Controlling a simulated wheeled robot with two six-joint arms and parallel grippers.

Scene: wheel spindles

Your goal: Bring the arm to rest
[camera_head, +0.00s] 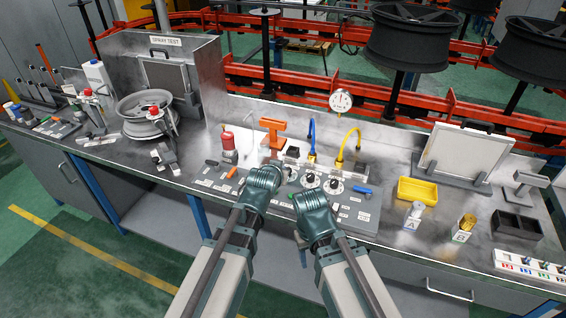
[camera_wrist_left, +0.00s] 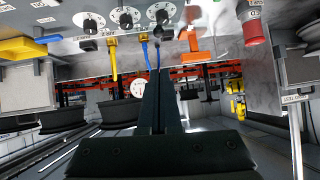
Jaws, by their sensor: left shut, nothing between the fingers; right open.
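My two arms reach up from the bottom of the head view, close together in front of the bench. In the left wrist view my left gripper (camera_wrist_left: 158,75) is shut and empty, and the scene appears upside down. My right arm's wrist (camera_head: 314,207) is over the front of the control panel (camera_head: 350,208). My right gripper (camera_head: 303,254) is small and partly hidden at the bench's front edge. It is open, with nothing seen in it.
A yellow bin (camera_head: 417,191) stands right, a silver wheel (camera_head: 148,115) left. Black wheels on spindles (camera_head: 408,40) stand behind the bench.

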